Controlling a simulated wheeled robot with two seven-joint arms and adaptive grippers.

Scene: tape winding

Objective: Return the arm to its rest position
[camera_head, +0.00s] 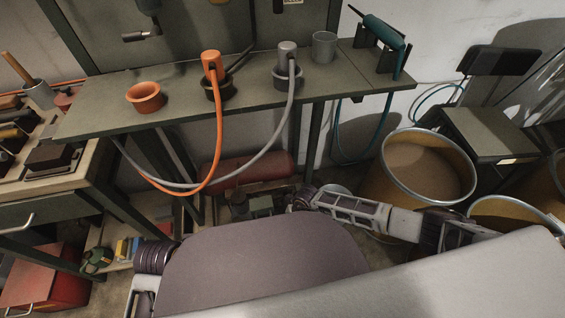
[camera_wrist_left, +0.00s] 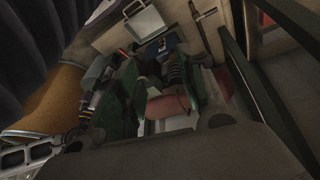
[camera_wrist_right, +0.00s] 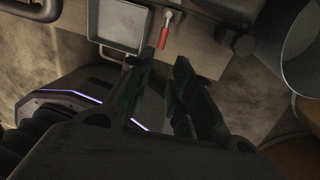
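In the head view my right arm (camera_head: 362,211) lies low across the middle, below the bench. My left arm (camera_head: 152,262) shows only in part at the lower left, next to my grey body. Neither gripper shows clearly in the head view. In the left wrist view my left gripper (camera_wrist_left: 160,72) has its dark green fingers apart with nothing held between them. In the right wrist view my right gripper (camera_wrist_right: 165,60) also has a gap between its fingers and holds nothing.
The bench (camera_head: 120,100) carries an orange cup (camera_head: 145,95), an orange plug (camera_head: 212,65), a grey plug (camera_head: 288,56), a grey cup (camera_head: 324,47) and a teal tool (camera_head: 384,32). Cables hang in front. A large bin (camera_head: 422,168) stands right of the bench, near my right arm.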

